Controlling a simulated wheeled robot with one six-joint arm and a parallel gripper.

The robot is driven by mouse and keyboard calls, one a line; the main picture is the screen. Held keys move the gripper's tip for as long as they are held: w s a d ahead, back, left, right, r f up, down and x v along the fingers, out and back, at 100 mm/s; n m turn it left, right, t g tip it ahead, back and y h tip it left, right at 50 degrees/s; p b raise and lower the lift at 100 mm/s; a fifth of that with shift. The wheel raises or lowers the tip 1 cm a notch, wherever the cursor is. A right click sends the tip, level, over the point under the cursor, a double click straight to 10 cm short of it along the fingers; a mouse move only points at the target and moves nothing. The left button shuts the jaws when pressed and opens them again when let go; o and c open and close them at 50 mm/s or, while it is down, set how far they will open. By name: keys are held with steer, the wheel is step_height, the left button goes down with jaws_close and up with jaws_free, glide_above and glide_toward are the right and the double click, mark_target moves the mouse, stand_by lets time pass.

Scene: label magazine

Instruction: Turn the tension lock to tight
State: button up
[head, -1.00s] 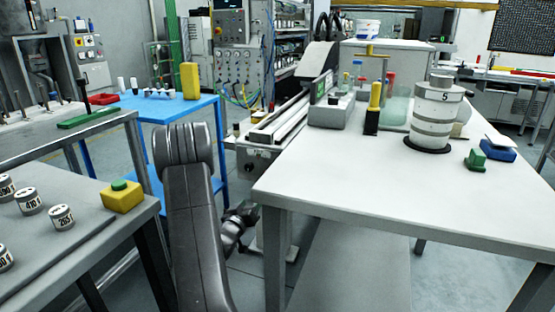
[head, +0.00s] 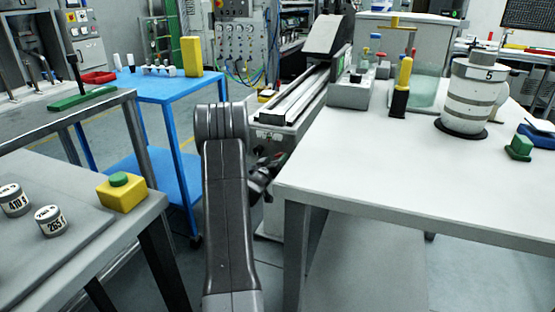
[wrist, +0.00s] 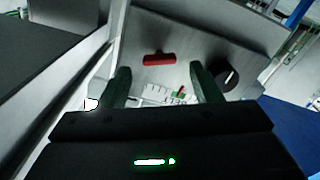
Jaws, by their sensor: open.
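In the wrist view, a grey panel (wrist: 200,35) carries a red bar-shaped handle (wrist: 159,59), a dark round knob (wrist: 226,78) with a white line, and a pale scale (wrist: 158,96) with green and red marks. I cannot tell for certain which of these is the tension lock. My gripper (wrist: 160,76) is open and empty, with its fingers spread in front of the panel. The red handle shows between and beyond the fingertips; the knob is just right of the right finger. In the head view my gripper (head: 266,172) is small and dark, beside the grey machine (head: 284,141).
A white table (head: 390,165) stands close on the right, holding a striped cylinder (head: 470,100) and a yellow-and-black tool (head: 402,85). A blue table (head: 170,85) is behind on the left. A yellow box with a green button (head: 122,195) sits on the near-left bench.

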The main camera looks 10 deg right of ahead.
steer(key=shift+x, duration=1.45)
steer(key=c, duration=1)
steer(key=shift+f+m+b, duration=0.1)
steer(key=shift+m+b, duration=0.9)
steer(key=shift+b, duration=0.15)
steer(key=shift+d+m+b, duration=0.1)
steer(key=shift+m+b, duration=0.5)
steer(key=shift+m, duration=0.7)
steer(key=o, duration=1)
steer(key=p+v, duration=0.2)
steer(key=v, duration=1.2)
